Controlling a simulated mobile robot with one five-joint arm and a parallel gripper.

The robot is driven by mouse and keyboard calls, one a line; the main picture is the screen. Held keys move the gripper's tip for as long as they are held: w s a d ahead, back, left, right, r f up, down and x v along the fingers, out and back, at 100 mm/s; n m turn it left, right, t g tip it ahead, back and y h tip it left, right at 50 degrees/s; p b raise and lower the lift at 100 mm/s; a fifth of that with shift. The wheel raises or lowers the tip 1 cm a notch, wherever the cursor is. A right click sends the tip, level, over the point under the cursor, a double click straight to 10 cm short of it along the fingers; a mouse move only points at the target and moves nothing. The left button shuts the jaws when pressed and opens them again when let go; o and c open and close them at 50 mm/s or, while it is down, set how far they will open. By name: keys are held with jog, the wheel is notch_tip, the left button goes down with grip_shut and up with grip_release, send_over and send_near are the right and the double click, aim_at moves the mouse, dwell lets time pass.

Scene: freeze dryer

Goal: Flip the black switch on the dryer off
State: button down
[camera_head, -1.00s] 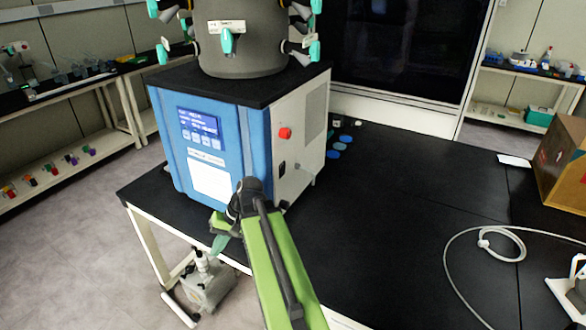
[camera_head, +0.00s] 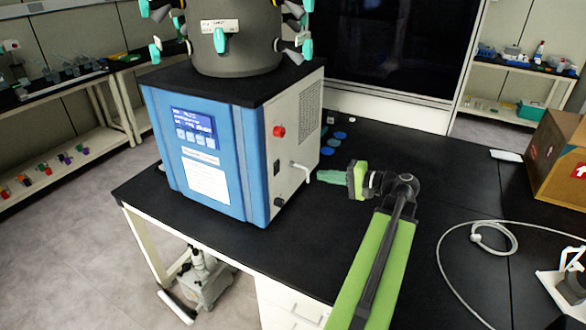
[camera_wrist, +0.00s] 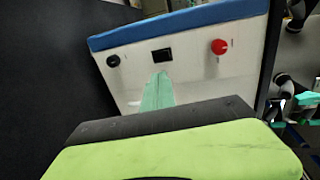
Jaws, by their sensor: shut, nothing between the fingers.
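The dryer (camera_head: 200,140) is a blue-fronted box with a pale side panel, standing on the black bench. Its black switch (camera_head: 277,167) is on that side panel, between a red knob (camera_head: 279,131) above and a round black knob (camera_head: 279,202) below. My gripper (camera_head: 318,176) is to the right of the panel, its teal fingers shut and empty, pointing left towards it. In the wrist view, the fingers (camera_wrist: 160,74) end just under the black switch (camera_wrist: 162,56) in the picture. I cannot tell whether they touch the panel. The switch's on or off position is too small to tell.
A white spout (camera_head: 301,167) sticks out of the side panel near my fingers. Blue round caps (camera_head: 338,135) lie behind my gripper. A white hose (camera_head: 490,235) and a cardboard box (camera_head: 555,160) are at the right. The black bench (camera_head: 440,180) between is mostly clear.

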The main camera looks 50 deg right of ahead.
jog(key=b, duration=0.2)
send_near(278, 166)
notch_tip(278, 166, down, 2)
jog(key=w, duration=0.2)
jog(key=shift+w+a+r+p, duration=0.1)
jog(key=shift+w+a, duration=0.1)
jog(key=shift+w, duration=0.55)
jog(key=shift+w+a+r+p, duration=0.1)
jog(key=shift+w+a+p, duration=0.1)
jog(key=shift+w, duration=0.55)
jog(key=shift+w+a+r+p, duration=0.1)
jog(key=shift+w+a, duration=0.15)
jog(key=shift+w, duration=0.45)
